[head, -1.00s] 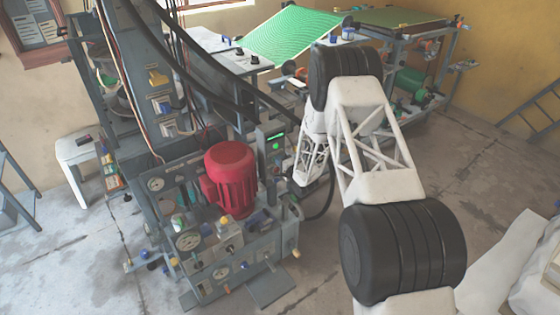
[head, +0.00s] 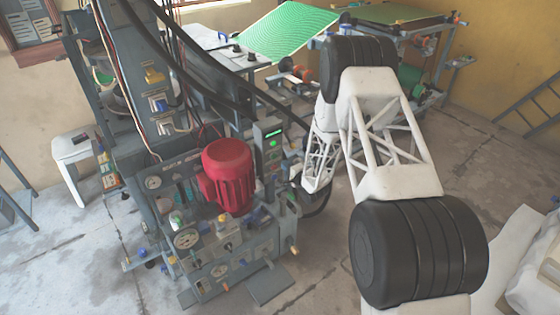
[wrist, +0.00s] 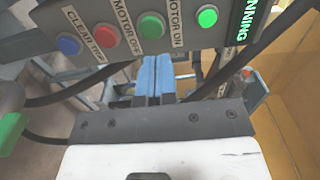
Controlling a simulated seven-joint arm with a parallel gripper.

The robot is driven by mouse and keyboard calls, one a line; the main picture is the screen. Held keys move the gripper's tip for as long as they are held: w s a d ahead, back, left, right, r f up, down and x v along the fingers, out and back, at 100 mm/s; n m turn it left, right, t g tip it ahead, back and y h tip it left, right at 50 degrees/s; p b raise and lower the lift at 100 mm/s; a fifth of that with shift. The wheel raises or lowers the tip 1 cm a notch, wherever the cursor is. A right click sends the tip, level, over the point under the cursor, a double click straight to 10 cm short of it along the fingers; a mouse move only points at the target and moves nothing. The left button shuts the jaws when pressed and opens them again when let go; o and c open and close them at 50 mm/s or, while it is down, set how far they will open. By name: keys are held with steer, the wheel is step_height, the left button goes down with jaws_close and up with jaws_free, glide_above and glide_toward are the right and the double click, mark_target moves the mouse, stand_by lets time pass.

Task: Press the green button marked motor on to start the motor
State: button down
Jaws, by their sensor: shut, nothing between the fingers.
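The control panel (wrist: 185,38) crosses the top of the wrist view. It has a blue button (wrist: 69,45) by CLEAR TRIP, a red button (wrist: 107,34) by MOTOR OFF, and a green button (wrist: 151,24) by MOTOR ON. Further right are a bright green round light (wrist: 207,16) and a lit green sign (wrist: 245,20) ending in "NNING". My gripper (wrist: 154,60) is shut and empty, its blue fingertips just below the green button in the picture. It looks apart from the button. In the head view the panel (head: 268,150) stands right of the red motor (head: 228,172).
The grey machine frame (head: 235,245) with gauges and valves surrounds the motor. A green sheet (head: 288,32) lies on a bench behind. Clear floor (head: 320,270) lies in front.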

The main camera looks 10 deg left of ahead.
steer(key=v, duration=0.7)
steer(key=shift+d, duration=0.1)
stand_by(0.7)
steer(key=d+r+n+h, duration=0.1)
steer(key=d+r+h, duration=0.3)
steer(key=r, duration=0.6)
steer(key=d+r+n+h, duration=0.25)
steer(key=d+r, duration=0.25)
steer(key=r, duration=0.4)
steer(key=s+d+r+g+h, duration=0.3)
steer(key=s+d+r+h, duration=0.2)
steer(key=s+d+r, duration=0.65)
steer(key=s+d+r+n+g+h, duration=0.1)
steer(key=s+d+r, duration=0.1)
steer(key=s+r, duration=0.35)
steer(key=s+d+r+n+g, duration=0.1)
steer(key=s+r, duration=0.1)
steer(key=s, duration=0.6)
steer(key=s+d+r+n+g+h, duration=0.1)
steer(key=s+d+r, duration=0.1)
steer(key=s+r, duration=0.35)
steer(key=s+n+g, duration=0.2)
steer(key=s+g, duration=0.2)
steer(key=s, duration=1.9)
steer(key=shift+d+r, duration=0.4)
steer(key=shift+d, duration=0.1)
